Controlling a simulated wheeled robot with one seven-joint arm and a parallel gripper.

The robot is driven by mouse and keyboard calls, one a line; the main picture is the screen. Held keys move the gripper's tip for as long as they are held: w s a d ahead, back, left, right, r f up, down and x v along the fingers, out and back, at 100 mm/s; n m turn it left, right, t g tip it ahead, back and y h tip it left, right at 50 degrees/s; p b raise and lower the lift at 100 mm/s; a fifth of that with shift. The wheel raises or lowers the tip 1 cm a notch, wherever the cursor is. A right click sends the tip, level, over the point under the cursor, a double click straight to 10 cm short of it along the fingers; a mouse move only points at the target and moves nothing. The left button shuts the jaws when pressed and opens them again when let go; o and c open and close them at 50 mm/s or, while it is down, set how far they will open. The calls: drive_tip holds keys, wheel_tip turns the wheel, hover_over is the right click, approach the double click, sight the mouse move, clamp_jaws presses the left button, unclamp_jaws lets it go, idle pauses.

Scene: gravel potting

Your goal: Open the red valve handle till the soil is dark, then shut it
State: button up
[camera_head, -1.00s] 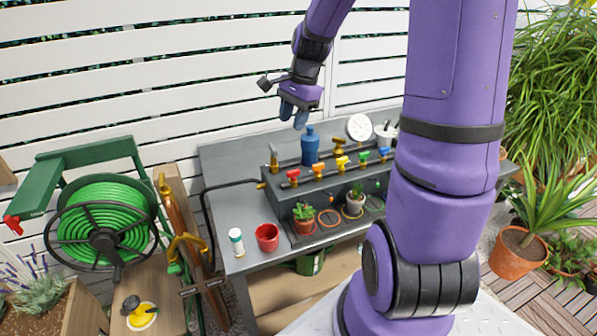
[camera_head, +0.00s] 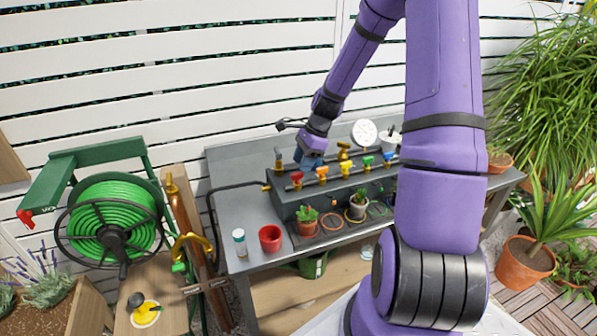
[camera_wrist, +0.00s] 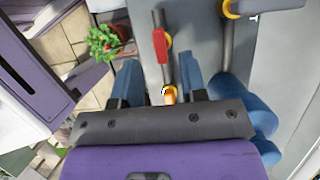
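The red valve handle (camera_head: 296,177) is the leftmost in a row of coloured handles on the bench manifold; it also shows in the wrist view (camera_wrist: 160,46), ahead of my fingertips. My gripper (camera_head: 308,160) is low over the row, just behind and right of the red handle. In the wrist view its blue fingers (camera_wrist: 160,85) are apart, with an orange handle (camera_wrist: 168,95) showing between them and nothing held. A potted succulent (camera_head: 306,219) stands in front of the red handle. Its soil is too small to judge for colour.
A blue bottle (camera_wrist: 245,105) stands close beside the right finger. Orange (camera_head: 322,171), yellow (camera_head: 345,167), green (camera_head: 367,161) and blue handles follow to the right. A second potted plant (camera_head: 357,206), a red cup (camera_head: 270,238) and a white container (camera_head: 239,240) stand on the bench.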

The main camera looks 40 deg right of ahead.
sight(297, 173)
drive_tip(key=shift+x, duration=1.9)
clamp_jaws()
